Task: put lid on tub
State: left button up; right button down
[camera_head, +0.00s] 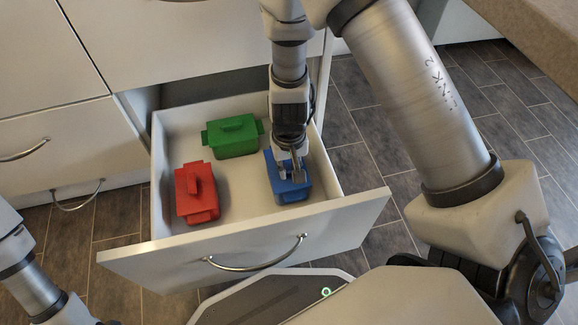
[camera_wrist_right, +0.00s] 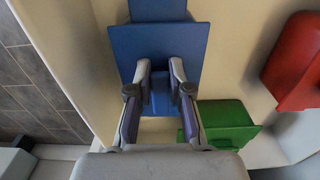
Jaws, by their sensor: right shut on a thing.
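My right gripper (camera_head: 288,174) is shut on the handle of the blue lid (camera_wrist_right: 125,45), inside the open drawer. The blue tub (camera_head: 290,193) is in the drawer's right part. The lid lies over or very close to it; I cannot tell whether it is seated, since my fingers and wrist hide part of it. The green tub (camera_head: 232,146) stands at the back, and it also shows in the right wrist view (camera_wrist_right: 225,120). The red tub (camera_head: 196,208) stands at the left. Both appear lidded. My left gripper is out of view; only its arm shows.
The drawer (camera_head: 250,243) is pulled out, with low walls around the tubs and a metal handle (camera_head: 255,262) in front. Bare drawer floor lies between the red and blue tubs. A countertop (camera_head: 545,35) juts in at the upper right.

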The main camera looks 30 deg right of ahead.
jog(key=shift+f, duration=0.15)
jog(key=c, duration=1)
grip_release()
notch_tip(320, 180, up, 12)
